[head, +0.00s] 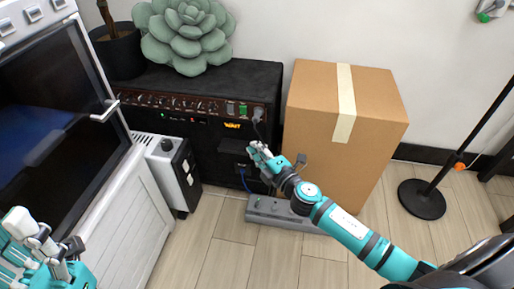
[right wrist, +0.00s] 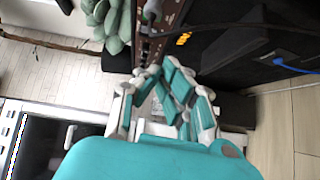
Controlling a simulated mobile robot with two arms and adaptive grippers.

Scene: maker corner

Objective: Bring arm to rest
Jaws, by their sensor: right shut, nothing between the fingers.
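My right arm reaches in from the lower right in the head view. Its gripper (head: 258,152) is shut and empty, in front of the black amplifier (head: 225,80) and left of the cardboard box. In the right wrist view the right gripper (right wrist: 160,72) has its teal and white fingers together, close to the amplifier's knob panel (right wrist: 150,35). I cannot tell whether it touches the amplifier. My left gripper (head: 38,240) is at the lower left corner of the head view, in front of the oven, partly cut off; its opening is unclear.
A cardboard box (head: 345,155) stands right of the amplifier. A grey power strip (head: 275,213) lies on the floor below my right arm. A white heater-like unit (head: 172,168) stands by the oven (head: 60,90). A black stand (head: 422,200) is at the right. The front floor is clear.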

